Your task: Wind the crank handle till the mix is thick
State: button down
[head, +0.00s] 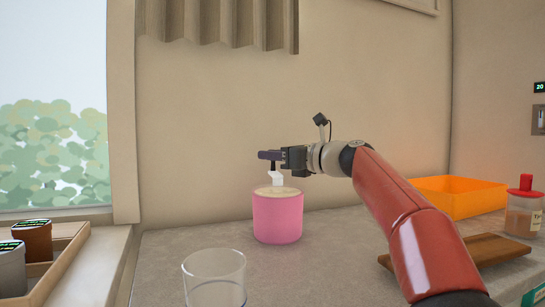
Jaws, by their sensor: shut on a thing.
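A pink pot (277,218) stands upright on the grey counter, with a pale cream top surface that may be the mix. A white crank piece (277,179) rises from the middle of its top, with a dark part above it. My gripper (277,156) is above the pot, reaching in from the right, and is shut on the crank handle. The handle itself is mostly hidden by the dark fingers. How thick the mix is cannot be told from here.
A clear glass (215,278) stands in front of the pot to the left. An orange bin (458,196), a brown board (493,249) and a red-topped jar (524,207) are at right, behind and beside my arm. A wooden tray (70,245) with tins sits at far left.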

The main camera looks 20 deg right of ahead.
jog(key=m+h, duration=0.1)
jog(key=t+h, duration=0.1)
jog(key=d+m+h+b, duration=0.1)
jog(key=shift+s+m+t+h, duration=0.25)
jog(key=shift+m+t+h, duration=0.05)
jog(key=shift+t, duration=0.1)
jog(key=m+h, duration=0.1)
jog(key=d+m+h+p, duration=0.1)
jog(key=h, duration=0.1)
jog(key=s+m+t+h, duration=0.1)
jog(key=h, duration=0.1)
jog(key=shift+d+r+m+p, duration=0.15)
jog(key=shift+r+m+p, duration=0.1)
jog(key=shift+m+p, duration=0.05)
jog(key=shift+s+d+f+m+g+h+p, duration=0.1)
jog(key=shift+s+d+m+h+p, duration=0.2)
jog(key=shift+m+h+p, duration=0.6)
jog(key=shift+s+d+m+g+h+p, duration=0.15)
jog(key=shift+d+m+h+p, duration=0.25)
jog(key=shift+h, duration=1.05)
jog(key=shift+s+d+f+m+g+h+p, duration=0.1)
jog(key=shift+s+d+m+h+p, duration=0.15)
jog(key=shift+m+h+p, duration=0.65)
jog(key=shift+s+m+g+h, duration=0.25)
jog(key=shift+m+h, duration=0.05)
jog(key=shift+h, duration=0.55)
jog(key=shift+s+f+m+g+h, duration=0.1)
jog(key=shift+s+m+g+h, duration=0.1)
jog(key=shift+m+g+h, duration=0.35)
jog(key=shift+h, duration=0.25)
